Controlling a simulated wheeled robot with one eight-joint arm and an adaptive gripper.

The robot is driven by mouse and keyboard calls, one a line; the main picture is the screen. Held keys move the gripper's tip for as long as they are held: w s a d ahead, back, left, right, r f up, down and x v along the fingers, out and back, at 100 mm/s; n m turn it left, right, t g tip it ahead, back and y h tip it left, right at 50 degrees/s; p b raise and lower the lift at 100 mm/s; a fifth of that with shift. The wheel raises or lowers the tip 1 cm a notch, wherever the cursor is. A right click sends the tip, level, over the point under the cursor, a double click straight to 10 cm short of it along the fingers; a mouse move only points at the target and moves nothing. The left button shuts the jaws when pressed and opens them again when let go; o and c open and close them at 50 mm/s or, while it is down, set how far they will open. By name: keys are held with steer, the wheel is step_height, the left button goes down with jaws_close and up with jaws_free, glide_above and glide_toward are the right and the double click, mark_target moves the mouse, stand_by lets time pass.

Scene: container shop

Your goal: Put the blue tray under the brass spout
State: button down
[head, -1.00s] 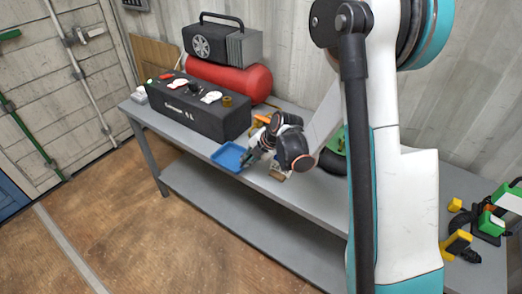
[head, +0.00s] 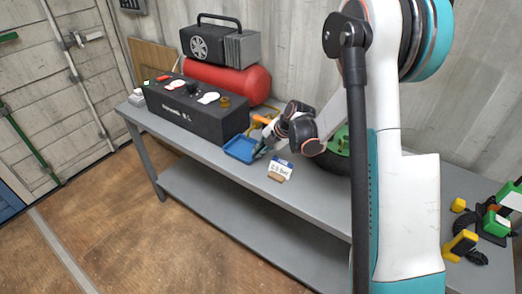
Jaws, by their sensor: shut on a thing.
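The blue tray (head: 240,149) is at the front of the grey bench, right of the black box's right end. My gripper (head: 262,150) is at the tray's right side, shut on it; the fingertips are small and partly hidden. The brass spout (head: 225,101) seems to be the small brass-coloured piece at the right end of the black box's front face. The tray is below it and a little to its right. I cannot tell whether the tray touches the bench.
The black box (head: 190,112) has red, black and white knobs. A red tank (head: 228,80) with a black compressor (head: 220,46) stands behind. A small card on a wooden stand (head: 279,170) is near the front edge. Green and yellow tools (head: 490,225) lie at the right.

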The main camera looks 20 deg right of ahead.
steer(key=c, duration=1.8)
jaws_free()
steer(key=shift+o, duration=0.2)
steer(key=p+v, duration=0.4)
steer(key=v, duration=0.8)
